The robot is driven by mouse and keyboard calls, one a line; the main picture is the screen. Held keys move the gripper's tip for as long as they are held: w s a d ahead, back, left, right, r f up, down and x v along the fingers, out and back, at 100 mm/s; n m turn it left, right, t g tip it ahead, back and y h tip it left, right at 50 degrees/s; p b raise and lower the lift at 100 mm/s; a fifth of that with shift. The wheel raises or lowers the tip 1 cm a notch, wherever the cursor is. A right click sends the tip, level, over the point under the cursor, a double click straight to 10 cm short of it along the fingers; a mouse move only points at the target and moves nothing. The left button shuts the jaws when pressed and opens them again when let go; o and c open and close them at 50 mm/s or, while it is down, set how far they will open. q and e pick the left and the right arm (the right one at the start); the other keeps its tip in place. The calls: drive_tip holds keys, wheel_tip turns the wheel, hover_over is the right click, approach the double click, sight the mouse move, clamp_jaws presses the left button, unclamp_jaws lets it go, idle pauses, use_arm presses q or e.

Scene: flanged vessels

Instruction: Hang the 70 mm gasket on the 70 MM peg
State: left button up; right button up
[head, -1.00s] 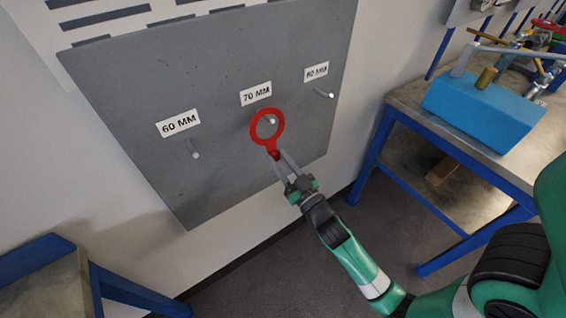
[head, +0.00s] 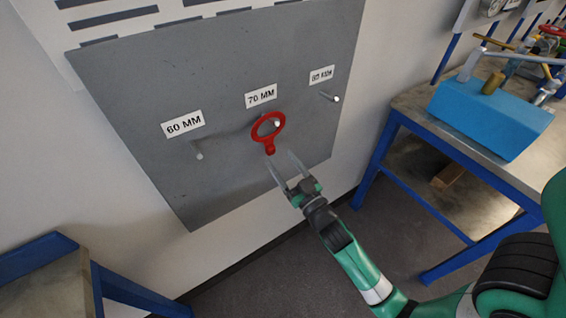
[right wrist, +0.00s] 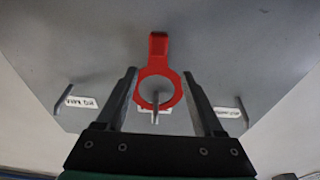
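The red ring gasket (head: 281,123) with its tab hangs around the 70 MM peg (head: 277,124) on the grey board, tab pointing down. In the right wrist view the gasket (right wrist: 177,92) encircles the peg (right wrist: 155,108), with the tab at the top of that picture. The 70 MM label (head: 261,95) is just above the gasket. My right gripper (head: 280,160) is open, its fingers apart and clear of the tab, just below the gasket. In the right wrist view nothing is held between the open fingers (right wrist: 160,80). My left gripper is not in view.
The grey board (head: 230,60) also carries the 60 MM peg (head: 198,155) at left and the 80 MM peg (head: 333,97) at right, both empty. A bench with a blue block (head: 490,115) stands at right. Floor below the board is clear.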

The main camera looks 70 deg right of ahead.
drive_tip(key=b+v, duration=0.5)
drive_tip(key=v, duration=0.6)
drive_tip(key=shift+s+a, duration=0.2)
drive_tip(key=shift+s, duration=0.1)
